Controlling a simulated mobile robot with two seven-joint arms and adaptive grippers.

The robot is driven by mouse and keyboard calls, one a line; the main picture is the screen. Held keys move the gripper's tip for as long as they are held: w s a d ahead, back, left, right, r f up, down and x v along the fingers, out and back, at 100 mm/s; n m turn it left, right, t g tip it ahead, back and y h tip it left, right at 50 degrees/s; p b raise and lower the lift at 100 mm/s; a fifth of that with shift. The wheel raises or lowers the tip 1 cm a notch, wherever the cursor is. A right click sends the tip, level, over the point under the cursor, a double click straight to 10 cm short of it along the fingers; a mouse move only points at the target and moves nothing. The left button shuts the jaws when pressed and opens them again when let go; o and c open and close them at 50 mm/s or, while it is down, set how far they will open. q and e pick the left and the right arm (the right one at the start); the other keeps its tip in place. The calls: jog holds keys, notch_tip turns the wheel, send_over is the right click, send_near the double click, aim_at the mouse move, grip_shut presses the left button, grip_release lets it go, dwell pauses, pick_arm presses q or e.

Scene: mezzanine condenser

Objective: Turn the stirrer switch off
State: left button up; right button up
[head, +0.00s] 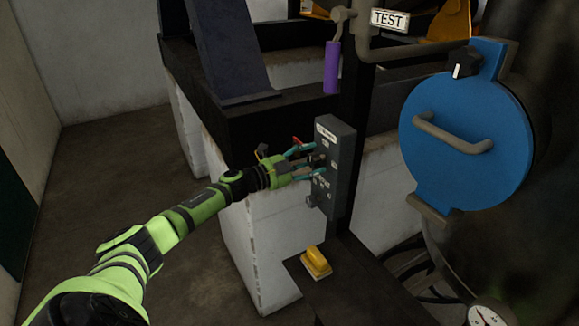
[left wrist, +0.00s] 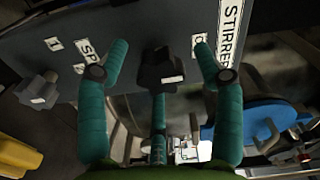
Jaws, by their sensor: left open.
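A grey control box (head: 341,190) stands on a dark post in the head view. In the left wrist view its panel (left wrist: 130,30) appears turned sideways, with a label starting "STIRRE" (left wrist: 229,35) at the right. The black stirrer switch (left wrist: 160,72) is a knob with a white mark, beside a small "0" label (left wrist: 200,44). My left gripper (head: 315,160) is open at the box's front. In the left wrist view, its teal fingers (left wrist: 157,72) lie on either side of the knob; contact cannot be told.
A second knob (left wrist: 38,90) sits on the panel beside an "SP" label. A yellow switch (head: 316,262) is below the box. A purple-handled lever (head: 332,68) hangs above it. A blue round cover (head: 465,120) with a handle stands to the right. Floor at left is clear.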

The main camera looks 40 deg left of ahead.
pick_arm(q)
jog(key=v, duration=1.1)
jog(key=shift+a, duration=0.15)
